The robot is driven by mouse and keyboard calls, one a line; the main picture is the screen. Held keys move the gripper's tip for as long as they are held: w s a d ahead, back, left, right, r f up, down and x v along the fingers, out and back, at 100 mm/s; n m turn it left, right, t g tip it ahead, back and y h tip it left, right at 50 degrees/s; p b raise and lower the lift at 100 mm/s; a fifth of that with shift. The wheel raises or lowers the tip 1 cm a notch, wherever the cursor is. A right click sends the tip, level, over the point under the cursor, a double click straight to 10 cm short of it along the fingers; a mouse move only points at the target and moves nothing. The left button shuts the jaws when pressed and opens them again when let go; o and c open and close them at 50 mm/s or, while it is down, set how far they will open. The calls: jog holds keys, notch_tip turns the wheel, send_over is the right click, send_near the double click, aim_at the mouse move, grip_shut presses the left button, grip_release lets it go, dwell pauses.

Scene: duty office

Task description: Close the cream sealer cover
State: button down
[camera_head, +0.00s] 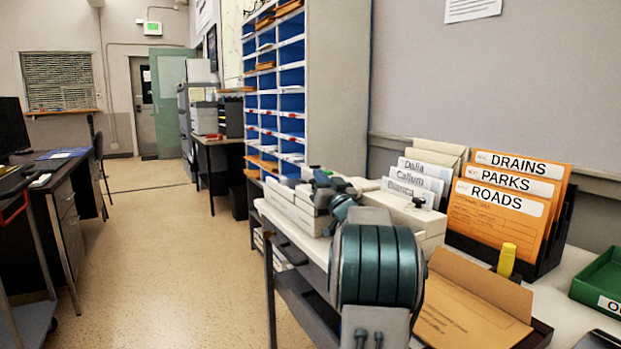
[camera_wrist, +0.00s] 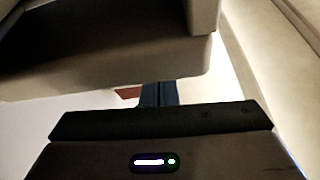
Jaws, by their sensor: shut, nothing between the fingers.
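A cream boxy thing (camera_head: 408,212) with a small dark knob stands on the table behind my arm in the head view. It looks like the sealer, but my arm hides part of it and I cannot tell how far its cover is raised. In the wrist view, a large cream part (camera_wrist: 140,72) with a rounded edge fills the top, close to my gripper (camera_wrist: 160,92). It may be the cover. My gripper's dark fingers are together and empty, just below its lower edge in the picture; I cannot tell whether they touch it. The head view does not show the fingertips clearly.
Pale stacked boxes (camera_head: 292,212) lie left of my arm. Name-labelled files and orange folders (camera_head: 497,212) stand behind. A yellow-capped item (camera_head: 506,260), a brown folder (camera_head: 465,315) and a green tray (camera_head: 597,283) are to the right.

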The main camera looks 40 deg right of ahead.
jog(key=shift+a+f+b, duration=0.25)
jog(key=shift+f+b, duration=0.05)
jog(key=shift+f, duration=0.2)
jog(key=shift+f, duration=0.1)
notch_tip(320, 180, up, 4)
jog(key=p, duration=0.3)
jog(key=shift+a, duration=0.1)
jog(key=shift+s+r, duration=0.25)
jog(key=shift+s, duration=0.1)
jog(key=p+v, duration=0.1)
jog(key=v, duration=0.8)
jog(key=shift+s+d+f, duration=0.2)
jog(key=shift+s+f, duration=0.05)
jog(key=shift+f, duration=0.1)
